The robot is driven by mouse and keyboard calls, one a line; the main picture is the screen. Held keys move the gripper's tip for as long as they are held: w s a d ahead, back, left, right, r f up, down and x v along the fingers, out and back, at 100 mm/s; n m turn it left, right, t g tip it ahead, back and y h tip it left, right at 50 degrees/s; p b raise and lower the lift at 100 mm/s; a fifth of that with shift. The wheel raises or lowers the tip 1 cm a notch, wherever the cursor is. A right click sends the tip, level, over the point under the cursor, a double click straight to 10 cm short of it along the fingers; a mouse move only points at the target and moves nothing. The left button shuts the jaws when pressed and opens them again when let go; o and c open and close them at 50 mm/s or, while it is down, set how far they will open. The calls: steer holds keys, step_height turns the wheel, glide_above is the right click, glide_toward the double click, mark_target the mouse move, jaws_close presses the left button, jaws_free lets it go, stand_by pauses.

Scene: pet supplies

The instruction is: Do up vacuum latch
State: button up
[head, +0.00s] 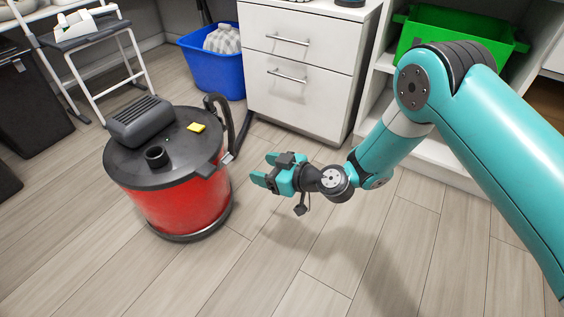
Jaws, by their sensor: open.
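A red canister vacuum (178,205) with a black lid (190,150) stands on the wooden floor at the left of the head view. A dark latch (219,158) sits at the lid's right rim, above the red drum. I cannot tell whether it is fastened. My gripper (260,170) is open and empty, to the right of the latch and apart from it. Its fingers point left toward the vacuum. The vacuum's far side is hidden.
A black hose or handle (224,112) rises behind the vacuum. A yellow piece (196,128) lies on the lid. A white drawer cabinet (300,75), a blue bin (212,70) and a white step stool (85,45) stand behind. The floor in front is clear.

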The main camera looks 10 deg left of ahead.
steer(key=shift+p+v, duration=0.55)
steer(key=shift+v, duration=1.85)
